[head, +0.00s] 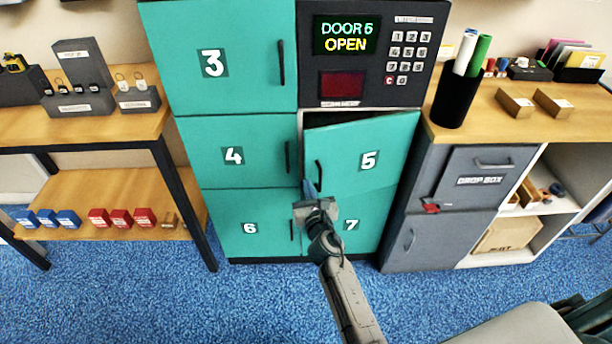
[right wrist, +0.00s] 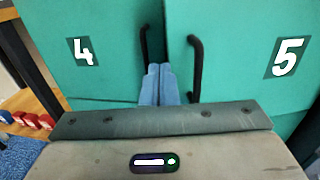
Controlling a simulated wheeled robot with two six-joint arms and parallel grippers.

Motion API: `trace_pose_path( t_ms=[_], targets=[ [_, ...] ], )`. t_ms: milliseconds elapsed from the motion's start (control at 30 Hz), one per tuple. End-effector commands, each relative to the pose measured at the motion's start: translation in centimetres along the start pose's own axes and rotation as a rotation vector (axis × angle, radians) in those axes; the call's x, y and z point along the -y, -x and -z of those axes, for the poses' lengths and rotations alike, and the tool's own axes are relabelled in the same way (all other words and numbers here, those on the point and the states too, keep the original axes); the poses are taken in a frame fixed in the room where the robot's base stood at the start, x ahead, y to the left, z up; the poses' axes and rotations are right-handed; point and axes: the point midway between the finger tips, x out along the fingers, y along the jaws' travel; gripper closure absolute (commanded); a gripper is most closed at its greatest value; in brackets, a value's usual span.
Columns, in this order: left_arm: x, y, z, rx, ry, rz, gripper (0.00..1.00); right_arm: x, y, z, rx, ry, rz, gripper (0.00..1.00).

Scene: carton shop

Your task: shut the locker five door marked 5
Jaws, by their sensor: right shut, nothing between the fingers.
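The teal door marked 5 (head: 362,158) stands ajar in the head view, with a dark gap along its top edge. The screen (head: 345,36) above reads DOOR 5 OPEN. My right gripper (head: 310,188) is shut and empty, in front of the lower left part of door 5, near its black handle (head: 319,174). In the right wrist view the shut blue fingers (right wrist: 159,84) point between the handle of door 4 and the handle of door 5 (right wrist: 195,68). I cannot tell whether the fingertips touch the door. My left gripper is not in view.
Doors 3 (head: 215,60), 4 (head: 232,150), 6 (head: 250,225) and 7 (head: 352,222) look shut. A keypad (head: 405,55) is beside the screen. A wooden bench (head: 80,125) stands left, and a grey drop box cabinet (head: 470,165) right. The blue floor in front is clear.

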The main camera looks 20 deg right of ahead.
Motion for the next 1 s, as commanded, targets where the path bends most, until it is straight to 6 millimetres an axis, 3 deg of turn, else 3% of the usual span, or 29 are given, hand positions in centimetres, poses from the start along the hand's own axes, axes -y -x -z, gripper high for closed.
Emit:
trace_pose_path(
  t_ms=[333,467,567,767,867,1000],
  targets=[
    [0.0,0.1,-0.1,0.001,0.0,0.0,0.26,-0.1,1.3,0.1,-0.003,-0.003,0.0,1.0],
    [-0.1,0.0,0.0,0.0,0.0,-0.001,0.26,0.1,1.8,2.9,-0.054,-0.097,0.001,1.0],
    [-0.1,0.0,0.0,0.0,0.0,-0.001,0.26,0.6,3.1,8.1,-0.155,-0.292,0.018,1.0],
    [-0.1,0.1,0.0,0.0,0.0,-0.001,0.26,2.5,9.2,21.9,-0.413,-0.841,0.185,1.0],
    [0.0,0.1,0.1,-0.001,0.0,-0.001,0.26,4.0,13.5,28.2,-0.515,-1.103,0.334,1.0],
    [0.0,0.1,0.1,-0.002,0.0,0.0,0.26,6.2,20.7,36.0,-0.606,-1.44,0.606,1.0]
  ],
)
